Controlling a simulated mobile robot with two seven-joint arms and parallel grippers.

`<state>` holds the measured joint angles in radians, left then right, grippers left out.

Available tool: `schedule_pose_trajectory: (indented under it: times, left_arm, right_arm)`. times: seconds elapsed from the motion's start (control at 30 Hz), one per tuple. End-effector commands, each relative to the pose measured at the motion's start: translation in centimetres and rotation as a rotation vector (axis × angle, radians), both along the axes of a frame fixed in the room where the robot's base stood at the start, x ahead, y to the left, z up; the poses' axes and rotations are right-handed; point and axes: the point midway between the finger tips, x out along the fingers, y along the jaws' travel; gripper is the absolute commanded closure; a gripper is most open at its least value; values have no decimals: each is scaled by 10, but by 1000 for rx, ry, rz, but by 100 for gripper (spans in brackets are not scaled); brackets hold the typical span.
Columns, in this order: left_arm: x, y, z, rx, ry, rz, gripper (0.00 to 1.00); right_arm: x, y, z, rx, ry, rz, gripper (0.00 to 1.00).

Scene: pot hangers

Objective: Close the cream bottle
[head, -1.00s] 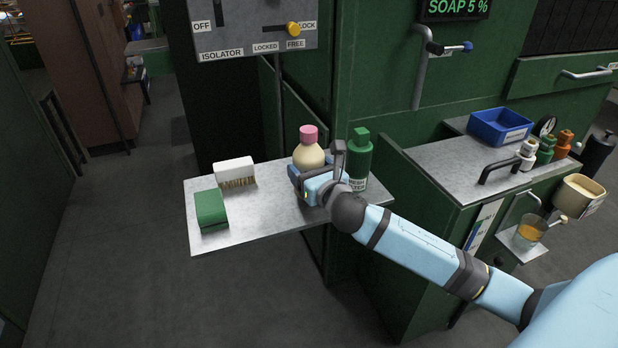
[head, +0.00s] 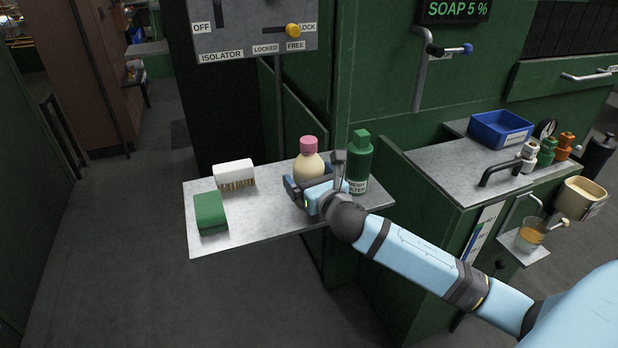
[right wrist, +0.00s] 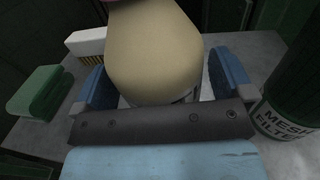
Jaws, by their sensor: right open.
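The cream bottle (head: 308,168) stands upright on the grey shelf, with a pink cap (head: 308,146) seated on its top. My right gripper (head: 307,190) is open at the bottle's near side. In the right wrist view, its two blue fingers (right wrist: 165,85) lie on either side of the bottle's lower body (right wrist: 155,50), with a visible gap at the right. The cap is mostly cut off at the top of that view. My left gripper is not in view.
A green bottle labelled mesh filter (head: 358,165) stands close to the right of my gripper. A white brush (head: 234,173) and a green block (head: 210,212) lie on the left of the shelf (head: 265,222). An isolator panel (head: 255,30) hangs behind.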

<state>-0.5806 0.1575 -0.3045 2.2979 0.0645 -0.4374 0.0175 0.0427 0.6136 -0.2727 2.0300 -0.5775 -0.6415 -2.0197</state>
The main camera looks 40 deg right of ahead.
Motion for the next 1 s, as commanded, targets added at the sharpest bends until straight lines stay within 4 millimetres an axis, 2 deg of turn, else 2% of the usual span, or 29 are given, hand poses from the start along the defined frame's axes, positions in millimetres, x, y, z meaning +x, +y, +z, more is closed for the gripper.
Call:
schedule_pose_trajectory:
  times: [0.27, 0.53, 0.7, 1.0]
  left_arm:
    - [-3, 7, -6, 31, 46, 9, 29]
    - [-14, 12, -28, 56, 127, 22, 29]
    - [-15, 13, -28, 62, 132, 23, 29]
    - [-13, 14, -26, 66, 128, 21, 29]
  right_arm:
    - [-51, 5, -1, 0, 6, 1, 1]
    - [-99, 10, -1, 1, 4, 1, 1]
    - [-114, 12, -1, 1, 3, 0, 1]
    - [-118, 12, -1, 1, 1, 0, 1]
